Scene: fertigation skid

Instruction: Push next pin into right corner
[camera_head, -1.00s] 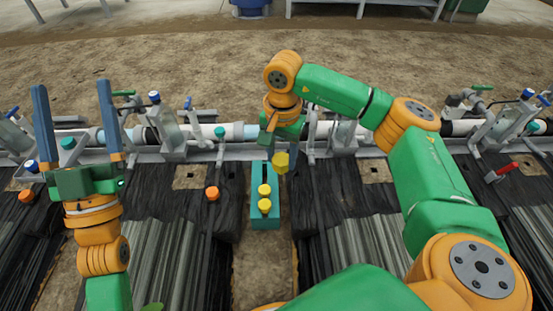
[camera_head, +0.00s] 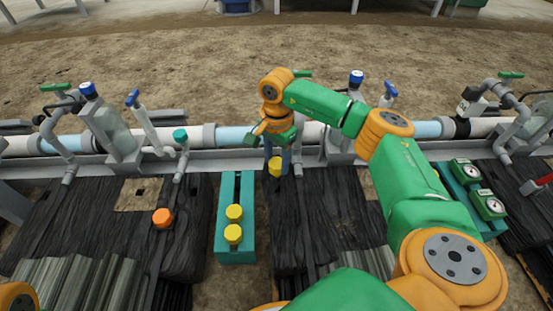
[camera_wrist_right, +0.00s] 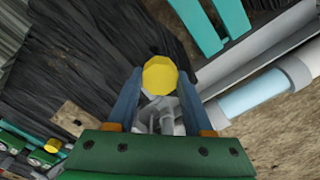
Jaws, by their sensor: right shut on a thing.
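My right gripper (camera_head: 277,160) is shut on a pin with a yellow head (camera_head: 276,169), held above the black mat just right of the teal rack (camera_head: 247,202). In the right wrist view the yellow head (camera_wrist_right: 160,74) shows between the blue fingers of the gripper (camera_wrist_right: 160,88). Two more yellow-headed pins (camera_head: 234,212) (camera_head: 233,234) sit in the slotted rack. The black mat right of the rack (camera_head: 315,205) is partly hidden by my right arm. A tan patch (camera_wrist_right: 75,118) shows on the mat in the right wrist view. My left gripper is out of the head view.
A pipe line (camera_head: 236,137) with valves runs behind the mats. An orange cap (camera_head: 162,218) stands on the left mat, near a tan opening (camera_head: 138,194). A second teal rack with green gauges (camera_head: 488,204) lies at right. Bare soil lies beyond the pipe.

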